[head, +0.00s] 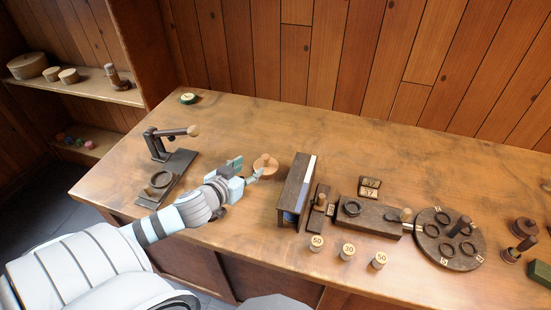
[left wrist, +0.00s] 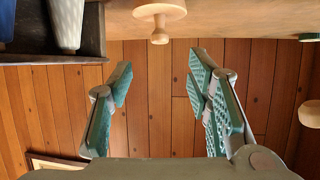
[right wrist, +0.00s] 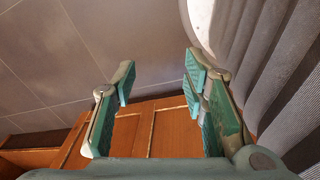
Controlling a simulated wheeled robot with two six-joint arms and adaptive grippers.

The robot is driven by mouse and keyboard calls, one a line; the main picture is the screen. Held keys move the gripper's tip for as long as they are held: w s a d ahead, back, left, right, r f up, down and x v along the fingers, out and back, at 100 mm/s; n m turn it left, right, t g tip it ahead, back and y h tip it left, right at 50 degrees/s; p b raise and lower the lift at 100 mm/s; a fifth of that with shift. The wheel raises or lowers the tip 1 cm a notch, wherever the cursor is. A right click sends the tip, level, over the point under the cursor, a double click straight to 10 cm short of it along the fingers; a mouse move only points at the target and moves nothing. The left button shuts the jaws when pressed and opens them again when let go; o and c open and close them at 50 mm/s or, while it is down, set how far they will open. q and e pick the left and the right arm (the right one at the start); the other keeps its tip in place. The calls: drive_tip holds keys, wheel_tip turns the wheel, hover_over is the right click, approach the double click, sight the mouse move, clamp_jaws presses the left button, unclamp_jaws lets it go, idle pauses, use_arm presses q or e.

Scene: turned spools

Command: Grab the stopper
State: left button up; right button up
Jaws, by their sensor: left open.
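The stopper appears to be a pale turned wooden piece with a round body and small knob (head: 265,164), standing on the workbench in the middle left of the head view. My right gripper (right wrist: 158,78) is open and empty, facing the floor and a wooden front.
A dark upright rack (head: 291,200) stands close right of the stopper. A lever device (head: 170,150) is to the left. Numbered cylinders (head: 348,252), a long block (head: 368,217) and a round plate with rings (head: 432,250) lie further right. Bench behind the stopper is clear.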

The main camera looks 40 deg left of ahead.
sight(264, 159)
use_arm(q)
drive_tip(key=b+x, duration=0.2)
drive_tip(key=x, duration=0.4)
drive_tip(key=shift+a+f, duration=0.1)
drive_tip(key=shift+f, duration=0.05)
drive_tip(key=x, duration=0.2)
drive_tip(key=b+x, duration=0.1)
drive_tip(key=x, duration=0.1)
drive_tip(key=b+x, duration=0.1)
drive_tip(key=x, duration=0.1)
drive_tip(key=shift+w+f, duration=0.15)
drive_tip(key=shift+f, duration=0.2)
drive_tip(key=shift+r, duration=0.1)
drive_tip(key=shift+c, duration=0.4)
use_arm(e)
drive_tip(key=f, duration=0.1)
drive_tip(key=s+f, duration=0.1)
drive_tip(key=f, duration=0.2)
drive_tip(key=shift+s+f, duration=0.15)
drive_tip(key=shift+s, duration=0.25)
use_arm(q)
clamp_jaws()
use_arm(e)
drive_tip(key=shift+s+d, duration=0.1)
use_arm(q)
drive_tip(key=shift+r, duration=0.1)
